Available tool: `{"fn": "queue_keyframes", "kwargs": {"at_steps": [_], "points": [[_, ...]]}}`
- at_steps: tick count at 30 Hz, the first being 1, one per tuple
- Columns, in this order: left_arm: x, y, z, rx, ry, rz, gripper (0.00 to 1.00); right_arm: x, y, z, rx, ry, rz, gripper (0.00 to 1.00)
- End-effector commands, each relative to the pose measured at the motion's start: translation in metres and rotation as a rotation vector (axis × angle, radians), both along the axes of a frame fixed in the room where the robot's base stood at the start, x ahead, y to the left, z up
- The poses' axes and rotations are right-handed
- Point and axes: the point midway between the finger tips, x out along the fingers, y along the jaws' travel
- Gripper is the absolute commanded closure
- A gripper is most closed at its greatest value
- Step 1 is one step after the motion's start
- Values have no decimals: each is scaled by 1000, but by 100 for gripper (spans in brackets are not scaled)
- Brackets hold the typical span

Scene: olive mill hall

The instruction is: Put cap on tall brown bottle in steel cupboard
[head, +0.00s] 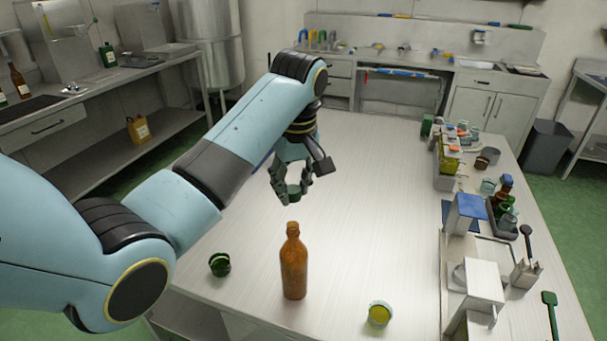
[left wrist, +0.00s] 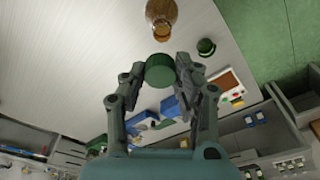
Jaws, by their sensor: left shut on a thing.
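The tall brown bottle (head: 293,265) stands upright on the pale table, its narrow neck up. It also shows at the top of the left wrist view (left wrist: 161,14), partly cut off by the frame edge. My left gripper (head: 291,193) is shut on a green round cap (left wrist: 159,69). It holds the cap above the table, behind the bottle in the head view and apart from its neck. A grey cupboard (head: 472,108) with two closed doors stands at the back right in the head view. My right gripper is not in view.
A dark green round object (head: 219,264) lies left of the bottle, and a small jar with yellow contents (head: 379,313) stands to its right. Tools, bottles and containers crowd the table's (head: 385,200) right side. Its middle is clear.

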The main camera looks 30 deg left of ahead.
Motion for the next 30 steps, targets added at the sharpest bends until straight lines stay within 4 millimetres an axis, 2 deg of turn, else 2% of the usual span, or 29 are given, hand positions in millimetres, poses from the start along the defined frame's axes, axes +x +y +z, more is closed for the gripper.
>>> {"fn": "queue_keyframes", "kwargs": {"at_steps": [10, 14, 21, 30], "points": [[-1, 0, -25, 0, 2, 0, 84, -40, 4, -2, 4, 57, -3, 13], [-1, 0, -36, 0, 2, 0, 84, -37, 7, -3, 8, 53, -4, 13], [-1, 0, -55, 0, 2, 0, 84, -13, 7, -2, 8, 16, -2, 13], [-1, 0, -65, 1, 1, 0, 84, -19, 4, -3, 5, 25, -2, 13]]}}
